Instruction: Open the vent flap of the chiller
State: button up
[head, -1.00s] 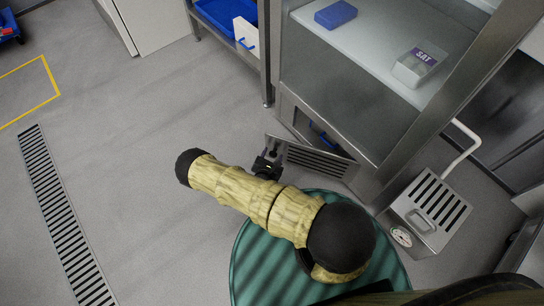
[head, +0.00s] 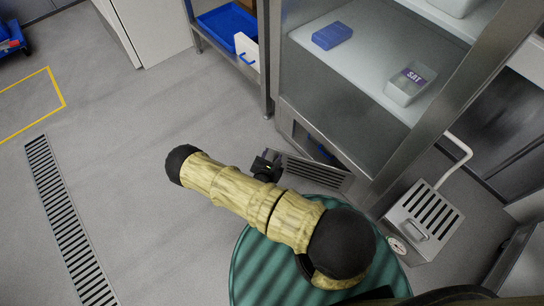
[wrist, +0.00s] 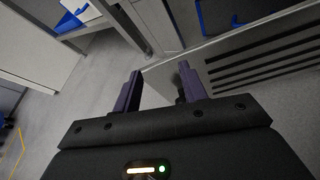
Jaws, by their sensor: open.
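The chiller (head: 330,115) is a steel cabinet. Low on its front, the slatted steel vent flap (head: 312,172) stands swung out from the opening, its free end toward the left. Something blue (head: 318,148) shows in the dark opening behind it. My gripper (head: 266,160) is open at the flap's free end. In the wrist view my gripper's two dark fingers (wrist: 160,80) are spread apart. The flap (wrist: 250,62) fills the right side there, and its end edge shows between the fingers. Whether a finger touches it I cannot tell.
A vented steel box with a gauge (head: 422,220) stands on the floor at the right, with a white pipe (head: 462,150). A blue block (head: 332,36) and a box marked SAT (head: 410,84) lie on the chiller's shelf. The floor at left is clear, with a drain grate (head: 68,220).

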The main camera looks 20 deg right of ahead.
jog(key=shift+r, duration=0.2)
jog(key=c, duration=0.4)
jog(key=r+m+h, duration=0.1)
jog(key=d+r, duration=0.1)
jog(key=shift+w+d+r+m+g+h, duration=0.1)
jog(key=shift+w+r+m+g+h, duration=0.1)
jog(key=shift+r+m+g+h, duration=0.2)
grip_shut()
jog(key=s+d+r+m+g+h, duration=0.1)
jog(key=s+d+r+m+g, duration=0.2)
jog(key=r+m+g, duration=0.4)
jog(key=s+d+r+m+g+h, duration=0.25)
jog(key=s+r+m, duration=0.2)
jog(key=r, duration=0.45)
jog(key=s+a+r+m+y, duration=0.2)
jog(key=r+m+y, duration=0.2)
jog(key=r, duration=0.3)
jog(key=s+a+r+m+y, duration=0.2)
jog(key=s+r+m+y, duration=0.1)
jog(key=r, duration=0.4)
jog(key=s+a+r+m+t+y, duration=0.1)
jog(key=s+a+r+m+y, duration=0.1)
jog(key=r+m+y, duration=0.3)
notch_tip(320, 180, up, 2)
jog(key=shift+s+a+r+m, duration=0.1)
jog(key=shift+s+a+m, duration=0.2)
jog(key=shift+a+m, duration=0.3)
jog(key=shift+w, duration=0.1)
